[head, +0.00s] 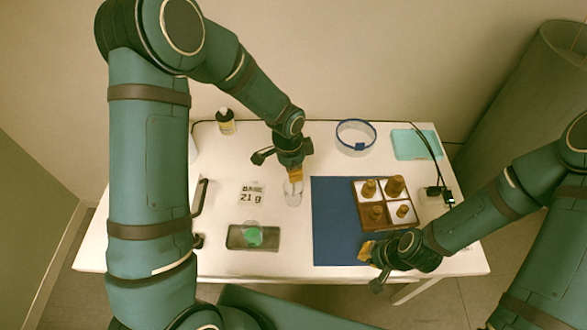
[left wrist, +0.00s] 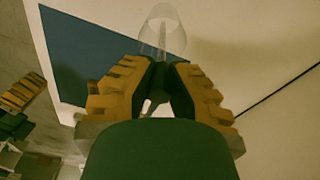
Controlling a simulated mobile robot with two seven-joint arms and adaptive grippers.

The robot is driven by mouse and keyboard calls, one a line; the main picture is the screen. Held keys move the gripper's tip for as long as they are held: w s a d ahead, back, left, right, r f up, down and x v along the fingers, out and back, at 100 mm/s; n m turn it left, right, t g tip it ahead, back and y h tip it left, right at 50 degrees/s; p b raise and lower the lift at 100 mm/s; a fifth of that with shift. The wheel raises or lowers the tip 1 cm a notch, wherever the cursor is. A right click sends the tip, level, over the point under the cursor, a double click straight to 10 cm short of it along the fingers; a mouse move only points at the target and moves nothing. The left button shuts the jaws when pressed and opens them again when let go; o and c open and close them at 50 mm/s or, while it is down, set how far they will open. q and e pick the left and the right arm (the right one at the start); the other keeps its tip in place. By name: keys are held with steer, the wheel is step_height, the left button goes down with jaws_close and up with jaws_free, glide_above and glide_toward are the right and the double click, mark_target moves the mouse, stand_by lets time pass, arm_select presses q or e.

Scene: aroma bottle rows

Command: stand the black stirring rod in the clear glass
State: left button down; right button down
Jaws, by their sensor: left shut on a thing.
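My left gripper (head: 295,175) is right above the clear glass (head: 293,193), which stands on the white table left of the blue mat. Its orange fingers (left wrist: 160,75) are closed on a dark piece, the black stirring rod (left wrist: 157,82), mostly hidden by the fingers. The clear glass (left wrist: 162,30) shows just beyond the fingertips in the left wrist view. I cannot tell whether the rod's lower end is inside the glass. My right gripper (head: 367,250) is low over the front edge of the blue mat, apart from the glass; its jaw opening is unclear.
A brown sectioned tray (head: 383,221) with several amber bottles stands on the blue mat (head: 332,215). A dark scale (head: 270,240) bearing a green-filled dish, a "BASE 21 g" card (head: 252,194), a yellow-labelled bottle (head: 225,122), a blue-banded ring (head: 355,137) and a teal pad (head: 415,144) lie around.

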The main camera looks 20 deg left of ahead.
arm_select(q)
steer(key=shift+f, duration=0.45)
steer(key=c, duration=1)
jaws_free()
step_height(320, 180, up, 12)
steer(key=a, duration=0.1)
steer(key=shift+s, duration=0.15)
